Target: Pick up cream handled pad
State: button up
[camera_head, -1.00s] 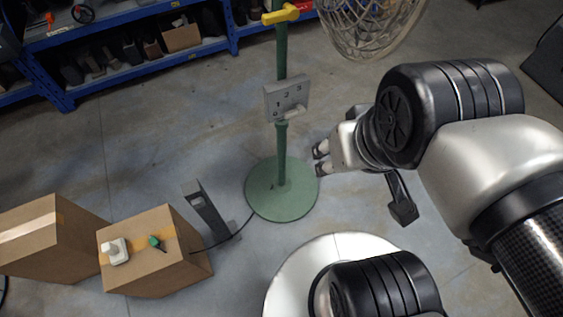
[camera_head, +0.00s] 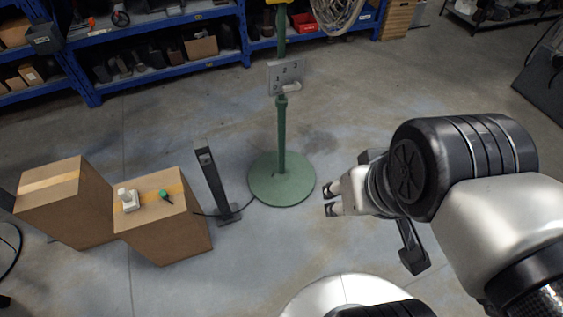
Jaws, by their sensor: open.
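The cream handled pad (camera_head: 129,200) sits on top of the front cardboard box (camera_head: 165,230) at the lower left. It has a pale square base with a raised handle. My gripper (camera_head: 330,200) is right of the green stand, far to the right of the pad, pointing left. Its two fingertips are apart with nothing between them.
A green-headed tool (camera_head: 164,195) lies on the same box. A second cardboard box (camera_head: 63,205) stands to its left. A dark upright post (camera_head: 213,180) and the green stand (camera_head: 281,180) with a numbered plate (camera_head: 286,76) stand between box and gripper. Blue shelves (camera_head: 160,55) line the back.

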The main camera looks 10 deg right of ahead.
aim_at(130, 199)
jog(key=u, duration=1.6)
jog(key=i+j+z, duration=0.15)
jog(key=i, duration=0.3)
jog(key=i+j+z, duration=0.1)
jog(key=i+j, duration=0.2)
jog(key=i, duration=0.1)
